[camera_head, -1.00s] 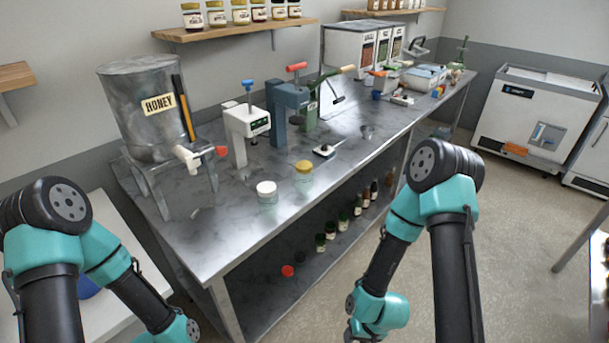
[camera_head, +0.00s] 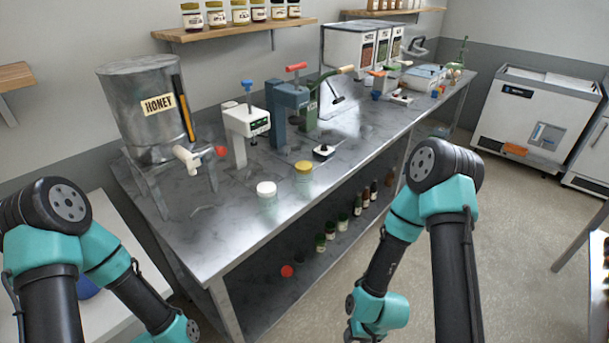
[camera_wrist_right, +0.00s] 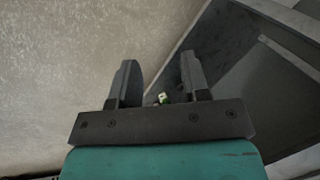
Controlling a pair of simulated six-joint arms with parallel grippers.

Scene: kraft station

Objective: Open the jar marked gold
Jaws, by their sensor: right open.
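A small clear jar with a gold-yellow lid (camera_head: 303,169) stands upright on the metal counter, its lid on. A similar jar with a white lid (camera_head: 267,190) stands to its left and nearer. I cannot read any marking on either. My right gripper (camera_wrist_right: 160,74) is open in the right wrist view, with nothing held between its fingers. It points down past the counter edge, away from both jars. In the head view the right arm hangs in front of the counter and its fingers are out of frame. My left arm is at the lower left; its gripper is out of frame.
A honey tank (camera_head: 141,108) with a tap stands at the counter's left end. White (camera_head: 244,121) and blue (camera_head: 286,114) presses stand behind the jars. Several bottles (camera_head: 343,221) and a red item (camera_head: 287,271) are on the lower shelf. The counter in front of the jars is clear.

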